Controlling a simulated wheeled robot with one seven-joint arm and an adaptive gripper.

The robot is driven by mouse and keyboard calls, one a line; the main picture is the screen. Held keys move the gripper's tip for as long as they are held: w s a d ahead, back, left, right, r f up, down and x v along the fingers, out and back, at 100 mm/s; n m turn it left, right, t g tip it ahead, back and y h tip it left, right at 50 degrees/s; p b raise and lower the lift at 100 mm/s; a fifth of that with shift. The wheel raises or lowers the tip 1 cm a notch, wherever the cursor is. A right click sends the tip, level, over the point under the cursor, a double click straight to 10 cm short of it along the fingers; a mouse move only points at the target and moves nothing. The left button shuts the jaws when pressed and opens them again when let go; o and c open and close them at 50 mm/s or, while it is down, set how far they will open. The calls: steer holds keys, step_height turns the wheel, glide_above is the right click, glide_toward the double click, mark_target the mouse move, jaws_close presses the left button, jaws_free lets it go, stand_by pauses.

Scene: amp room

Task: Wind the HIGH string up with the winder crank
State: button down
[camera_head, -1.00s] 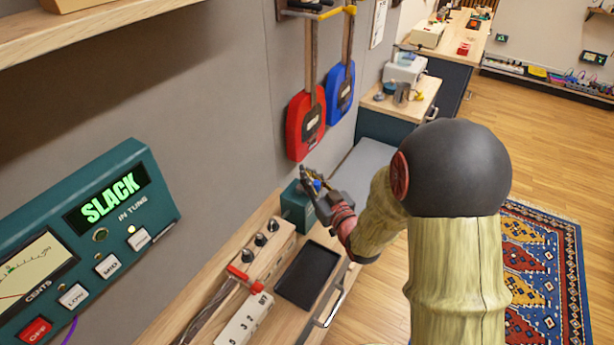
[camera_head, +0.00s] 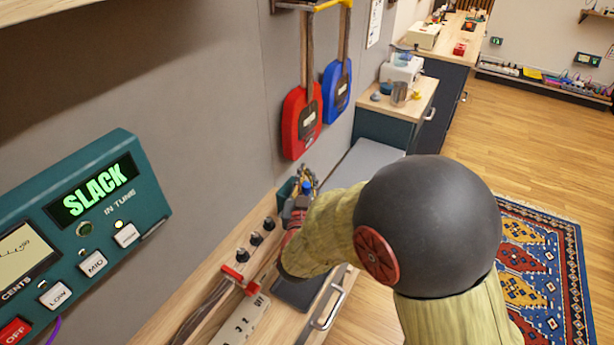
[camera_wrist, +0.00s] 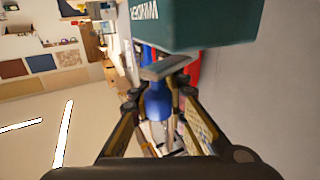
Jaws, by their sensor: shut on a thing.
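My gripper (camera_head: 303,187) is beside the teal box (camera_head: 284,192) at the back of the bench. It is shut on a blue-handled piece, apparently the winder crank (camera_wrist: 157,101), with a grey bar (camera_wrist: 166,68) at its far end. The teal box, lettered "WINDER", is close in the wrist view (camera_wrist: 200,28); I cannot tell whether the crank touches it. Three black tuning knobs (camera_head: 255,239) stand on a wooden block left of my arm. The teal tuner (camera_head: 150,190) reads "SLACK", and a yellow light is lit by its far-right button (camera_head: 127,235), whose label is unclear.
A dark tray (camera_head: 298,292) is partly hidden by my arm. Red (camera_head: 301,122) and blue (camera_head: 338,86) guitars hang on the wall just above the gripper.

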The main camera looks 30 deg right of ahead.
steer(key=shift+h, duration=0.3)
steer(key=c, duration=1.8)
jaws_free()
steer(key=shift+o, duration=0.2)
steer(key=v, duration=1.2)
steer(key=shift+r, duration=0.15)
